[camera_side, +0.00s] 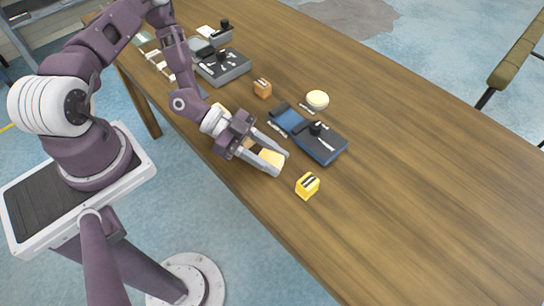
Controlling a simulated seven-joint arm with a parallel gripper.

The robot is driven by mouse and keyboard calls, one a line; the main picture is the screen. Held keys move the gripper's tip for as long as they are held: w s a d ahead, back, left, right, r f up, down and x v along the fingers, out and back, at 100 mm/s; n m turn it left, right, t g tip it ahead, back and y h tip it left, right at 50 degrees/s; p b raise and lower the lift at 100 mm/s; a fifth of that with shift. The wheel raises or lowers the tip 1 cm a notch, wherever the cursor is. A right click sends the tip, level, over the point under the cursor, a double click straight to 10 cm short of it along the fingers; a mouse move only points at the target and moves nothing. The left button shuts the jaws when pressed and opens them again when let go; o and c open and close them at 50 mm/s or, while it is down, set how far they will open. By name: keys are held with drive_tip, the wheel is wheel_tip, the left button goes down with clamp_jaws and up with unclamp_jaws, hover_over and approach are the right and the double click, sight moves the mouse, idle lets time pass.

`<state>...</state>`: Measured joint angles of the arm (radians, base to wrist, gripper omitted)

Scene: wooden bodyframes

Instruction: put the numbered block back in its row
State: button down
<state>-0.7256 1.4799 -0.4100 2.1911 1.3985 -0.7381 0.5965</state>
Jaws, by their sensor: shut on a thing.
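My gripper (281,163) is low over the near edge of the wooden table, its two fingers pointing right. It is shut on a pale yellow block (268,158), which shows partly between the fingers. No number is readable on it, and I cannot tell whether it touches the table. A yellow block with dark marks (308,185) stands apart, just right of and below the fingertips. An orange-brown block with dark marks (262,88) stands farther back. The marks are too small to read.
A blue and black tray-like piece with a dark knob (319,146) lies just beyond my gripper. A cream round thing (317,99) is behind it. A grey tray-like piece (230,68) lies at the back left. The table's right side (440,190) is clear.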

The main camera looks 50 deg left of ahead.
drive_tip(key=c, duration=0.9)
unclamp_jaws()
drive_tip(key=v, duration=1.2)
